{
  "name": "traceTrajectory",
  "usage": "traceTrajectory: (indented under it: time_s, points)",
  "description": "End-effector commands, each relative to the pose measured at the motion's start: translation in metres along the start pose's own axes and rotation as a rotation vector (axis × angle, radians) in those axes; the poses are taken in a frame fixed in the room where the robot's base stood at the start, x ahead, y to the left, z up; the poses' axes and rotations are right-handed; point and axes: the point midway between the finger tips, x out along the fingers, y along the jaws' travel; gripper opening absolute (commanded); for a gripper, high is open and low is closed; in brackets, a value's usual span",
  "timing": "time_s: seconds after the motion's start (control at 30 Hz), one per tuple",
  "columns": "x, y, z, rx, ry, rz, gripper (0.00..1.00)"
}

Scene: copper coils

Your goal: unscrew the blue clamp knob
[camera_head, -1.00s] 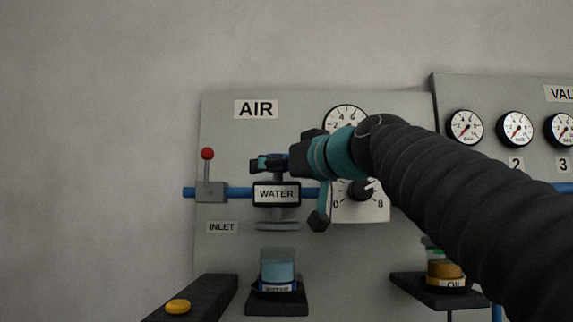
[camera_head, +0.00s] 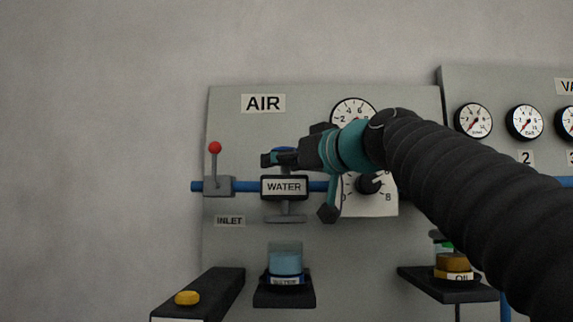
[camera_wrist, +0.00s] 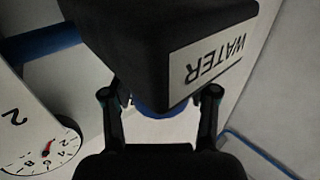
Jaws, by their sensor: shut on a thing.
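The blue clamp knob (camera_head: 284,149) sits on top of the dark block labelled WATER (camera_head: 284,187), on the panel marked AIR. Only a strip of its blue shows in the head view. My gripper (camera_head: 272,158) reaches in from the right, its fingers at the knob just above the block. In the wrist view, the knob (camera_wrist: 165,108) shows as a blue rounded edge under the block (camera_wrist: 150,45). My gripper's two fingers (camera_wrist: 160,98) stand on either side of it, shut on it. The finger contact is partly dark.
A blue pipe (camera_head: 248,187) runs behind the block, with a red-tipped lever (camera_head: 215,165) to its left. A dial (camera_head: 369,184) and a gauge (camera_head: 353,112) lie close behind my arm. Below are a water jar (camera_head: 286,261), an oil jar (camera_head: 454,264) and a yellow button (camera_head: 187,298).

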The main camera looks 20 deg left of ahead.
Motion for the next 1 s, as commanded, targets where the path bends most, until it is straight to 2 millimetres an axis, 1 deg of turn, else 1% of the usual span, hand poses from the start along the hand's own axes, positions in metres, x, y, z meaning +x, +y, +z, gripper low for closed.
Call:
traceTrajectory:
  time_s: [0.17, 0.7, 1.0]
  points:
    - [0.0003, 0.0026, 0.0015, 0.001, 0.002, -0.09, 0.24]
    - [0.0007, 0.002, -0.0026, 0.002, 0.0, -0.481, 0.24]
    - [0.0001, 0.0006, -0.0015, 0.001, 0.001, -0.59, 0.24]
